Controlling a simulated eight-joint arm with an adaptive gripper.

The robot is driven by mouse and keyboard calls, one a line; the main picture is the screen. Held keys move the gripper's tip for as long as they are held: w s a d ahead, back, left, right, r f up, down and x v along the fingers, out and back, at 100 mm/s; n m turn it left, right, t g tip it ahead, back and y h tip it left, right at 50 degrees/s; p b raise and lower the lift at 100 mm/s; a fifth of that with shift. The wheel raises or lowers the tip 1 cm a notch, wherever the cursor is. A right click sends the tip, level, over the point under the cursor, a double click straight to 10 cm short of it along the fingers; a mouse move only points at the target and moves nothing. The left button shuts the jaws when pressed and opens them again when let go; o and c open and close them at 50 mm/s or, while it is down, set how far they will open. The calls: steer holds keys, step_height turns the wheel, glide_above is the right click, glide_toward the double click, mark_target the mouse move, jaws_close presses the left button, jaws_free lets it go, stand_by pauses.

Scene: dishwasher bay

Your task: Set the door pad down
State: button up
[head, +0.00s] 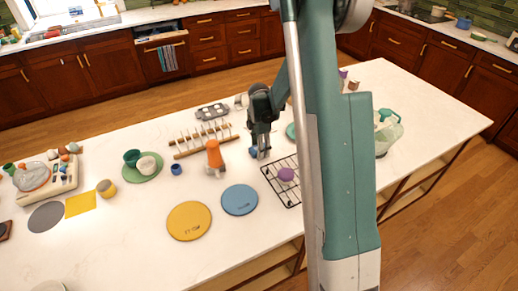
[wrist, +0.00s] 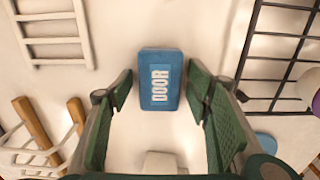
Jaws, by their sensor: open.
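The green-padded fingers are open, with a gap on each side of the pad. In the head view my gripper (head: 260,149) points down at the counter, and a bit of the blue pad (head: 253,153) shows at its fingertips. The pad is otherwise mostly hidden there.
A black wire rack (head: 283,187) with a purple-topped item stands close on the right. A wooden peg rack (head: 202,140) and an orange bottle (head: 214,157) stand to the left. A blue disc (head: 240,200) and a yellow disc (head: 189,221) lie nearer the front edge.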

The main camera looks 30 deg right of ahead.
steer(key=shift+r, duration=0.2)
step_height(320, 180, up, 12)
stand_by(0.6)
stand_by(0.7)
steer(key=s+a+r+m+t, duration=0.3)
steer(key=s+a+r+m, duration=0.65)
steer(key=s+r, duration=0.6)
steer(key=s+a+r+m+t, duration=0.1)
steer(key=s+a+m, duration=0.3)
steer(key=s, duration=0.5)
steer(key=s+a+r+m+t, duration=0.1)
steer(key=s+a+m+t, duration=0.2)
steer(key=s, duration=0.5)
steer(key=shift+s+a+r+m, duration=0.15)
steer(key=shift+s+a+m, duration=0.2)
steer(key=shift+a+m, duration=0.65)
